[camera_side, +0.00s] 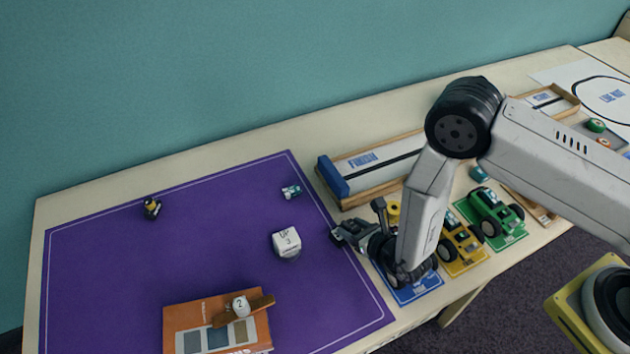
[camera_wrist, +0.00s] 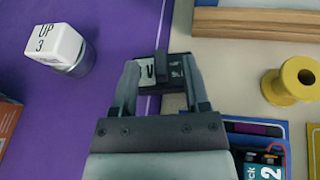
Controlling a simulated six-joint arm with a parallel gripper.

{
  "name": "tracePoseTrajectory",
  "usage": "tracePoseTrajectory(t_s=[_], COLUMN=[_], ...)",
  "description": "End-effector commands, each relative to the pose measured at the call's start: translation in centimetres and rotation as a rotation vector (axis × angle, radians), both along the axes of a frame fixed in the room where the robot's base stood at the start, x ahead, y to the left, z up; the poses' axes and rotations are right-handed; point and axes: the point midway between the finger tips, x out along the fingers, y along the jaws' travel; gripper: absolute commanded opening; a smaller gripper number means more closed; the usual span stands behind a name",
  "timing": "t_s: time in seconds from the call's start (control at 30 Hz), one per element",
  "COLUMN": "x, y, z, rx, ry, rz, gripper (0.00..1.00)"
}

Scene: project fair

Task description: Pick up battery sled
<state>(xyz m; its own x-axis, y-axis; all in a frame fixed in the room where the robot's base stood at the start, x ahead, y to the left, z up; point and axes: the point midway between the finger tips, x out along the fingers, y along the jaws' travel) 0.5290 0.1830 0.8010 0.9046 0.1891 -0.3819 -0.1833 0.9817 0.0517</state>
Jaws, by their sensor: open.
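A dark block with pale lettered labels and a raised black tab, which looks like the battery sled (camera_wrist: 147,74), sits at the right border of the purple mat (camera_wrist: 120,110) in the wrist view. My gripper (camera_wrist: 160,75) is open, with one finger on each side of the block; I cannot tell whether the fingers touch it. In the side view my gripper (camera_side: 345,236) is low at the mat's right edge, and the block is hard to separate from it.
A white cube (camera_side: 286,241) marked UP 3 stands left of my gripper. A wooden-sided track (camera_side: 375,164) lies behind. A yellow spool (camera_wrist: 291,82), a blue card (camera_side: 416,292) and yellow and green cars (camera_side: 495,211) are to the right. The mat's middle is mostly clear.

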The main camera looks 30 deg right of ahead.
Motion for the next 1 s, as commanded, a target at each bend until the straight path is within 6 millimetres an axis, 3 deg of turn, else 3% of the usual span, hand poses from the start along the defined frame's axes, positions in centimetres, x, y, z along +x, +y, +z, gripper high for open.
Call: tracePoseTrajectory(t_s=[0.2, 0.73, 0.9, 0.93, 1.0], x=[1.20, 1.26, 1.26, 1.26, 1.26], y=[0.25, 0.27, 0.27, 0.27, 0.27], z=[-0.49, -0.52, -0.51, -0.52, -0.52], rx=[-0.001, -0.001, -0.001, -0.001, -0.001], ry=[0.000, 0.000, 0.000, 0.000, 0.000], rz=[0.000, 0.000, 0.000, 0.000, 0.000], gripper=[0.59, 0.59, 0.05, 0.00, 0.00])
